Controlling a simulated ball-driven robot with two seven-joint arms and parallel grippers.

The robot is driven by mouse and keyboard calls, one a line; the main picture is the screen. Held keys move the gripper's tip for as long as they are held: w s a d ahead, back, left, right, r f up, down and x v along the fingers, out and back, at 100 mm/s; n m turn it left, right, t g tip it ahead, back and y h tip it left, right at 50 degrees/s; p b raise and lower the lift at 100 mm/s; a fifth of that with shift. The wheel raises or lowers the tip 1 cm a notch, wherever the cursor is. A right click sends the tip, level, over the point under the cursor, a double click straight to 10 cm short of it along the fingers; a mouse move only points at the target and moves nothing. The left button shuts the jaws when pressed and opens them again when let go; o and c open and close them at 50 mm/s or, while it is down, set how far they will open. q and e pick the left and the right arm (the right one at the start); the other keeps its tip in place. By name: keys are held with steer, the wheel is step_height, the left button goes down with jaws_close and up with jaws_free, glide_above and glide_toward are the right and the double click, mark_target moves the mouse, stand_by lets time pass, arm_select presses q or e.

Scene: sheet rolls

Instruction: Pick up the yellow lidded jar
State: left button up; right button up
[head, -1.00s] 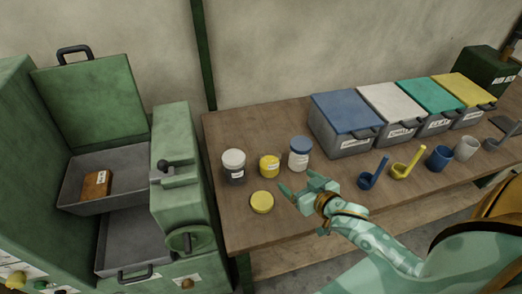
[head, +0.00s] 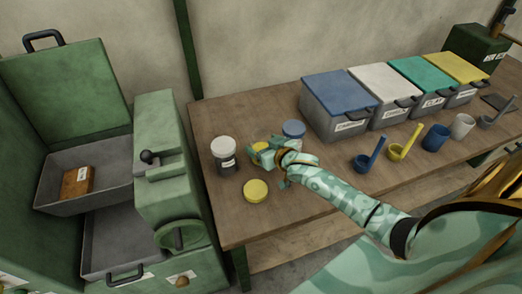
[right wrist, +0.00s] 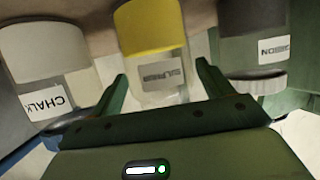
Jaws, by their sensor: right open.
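The yellow jar (head: 261,147) stands upright on the bench, partly hidden by my right gripper (head: 258,153). In the right wrist view the jar (right wrist: 150,30) shows yellow contents, a sulphur label and a clear part nearer me; I cannot see a lid on it. My right gripper (right wrist: 160,76) is open, with one finger on each side of the jar. I cannot tell whether the fingers touch it. A flat yellow disc, like a loose lid (head: 256,190), lies on the bench in front. My left gripper is not in view.
A white-lidded dark jar (head: 223,155) stands close left and a blue-lidded chalk jar (head: 293,129) close right of the yellow one. Lidded bins (head: 338,100), scoops (head: 370,157) and cups (head: 436,137) are farther right. A green cabinet (head: 165,150) stands left of the bench.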

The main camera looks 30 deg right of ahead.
steer(key=shift+w+f, duration=0.35)
steer(key=shift+w, duration=0.3)
steer(key=shift+r, duration=0.1)
steer(key=shift+s, duration=0.1)
steer(key=c, duration=0.9)
steer(key=shift+r, duration=0.1)
